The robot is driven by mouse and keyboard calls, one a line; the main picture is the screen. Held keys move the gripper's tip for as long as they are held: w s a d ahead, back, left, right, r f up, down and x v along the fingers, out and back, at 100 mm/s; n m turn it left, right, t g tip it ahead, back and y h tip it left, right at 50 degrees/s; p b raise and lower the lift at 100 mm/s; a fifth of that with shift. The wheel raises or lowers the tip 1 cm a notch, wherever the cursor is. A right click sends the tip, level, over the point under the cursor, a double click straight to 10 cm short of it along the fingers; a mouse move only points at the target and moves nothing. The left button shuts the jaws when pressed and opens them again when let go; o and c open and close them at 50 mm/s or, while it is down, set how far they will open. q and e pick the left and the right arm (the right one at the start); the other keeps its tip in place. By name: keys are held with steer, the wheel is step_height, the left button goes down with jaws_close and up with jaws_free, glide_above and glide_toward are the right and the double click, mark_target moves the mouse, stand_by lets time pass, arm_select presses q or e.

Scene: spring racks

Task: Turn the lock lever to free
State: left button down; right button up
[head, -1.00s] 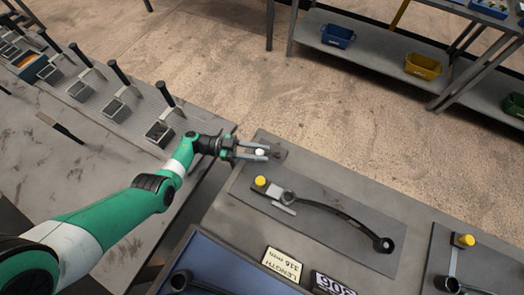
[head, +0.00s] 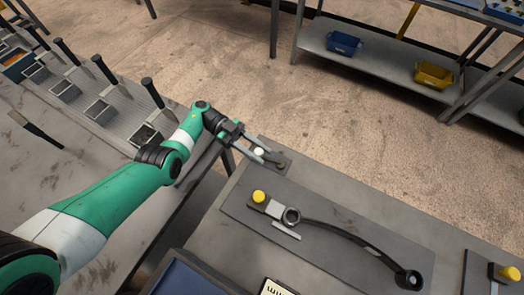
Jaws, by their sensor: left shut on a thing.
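The lock lever (head: 259,152), with a pale round knob, sits on a small dark plate (head: 281,167) at the back left corner of the grey bench. My left gripper (head: 264,155) reaches over the plate, its two fingers on either side of the knob, shut on it. The fingers point toward the lower right and hide part of the lever, so I cannot tell its exact angle. My right gripper is not in view.
A long dark curved spring arm (head: 350,238) lies on a mounting plate in front, beside a yellow knob (head: 259,197). Another yellow knob (head: 510,273) is at the right edge. Handled tools stand in a rack (head: 118,112) at left. Blue (head: 344,42) and yellow (head: 434,75) bins sit on a shelf.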

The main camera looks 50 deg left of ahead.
mark_target(258, 153)
arm_select(q)
steer(key=c, duration=0.6)
jaws_free()
steer(key=r+p, duration=0.5)
steer(key=shift+s+d, duration=0.15)
steer(key=shift+s, duration=0.1)
steer(key=s+d+r+p, duration=0.2)
steer(key=s+p, duration=0.1)
steer(key=p, duration=0.4)
steer(key=s+d+r+p, duration=0.3)
steer(key=s+p, duration=0.1)
steer(key=p, duration=0.3)
steer(key=s+d+r+p, duration=0.2)
steer(key=s+r+p, duration=0.1)
steer(key=p, duration=0.3)
steer(key=shift+s+d+p, duration=0.2)
steer(key=shift+s+p, duration=0.2)
steer(key=shift+s, duration=0.2)
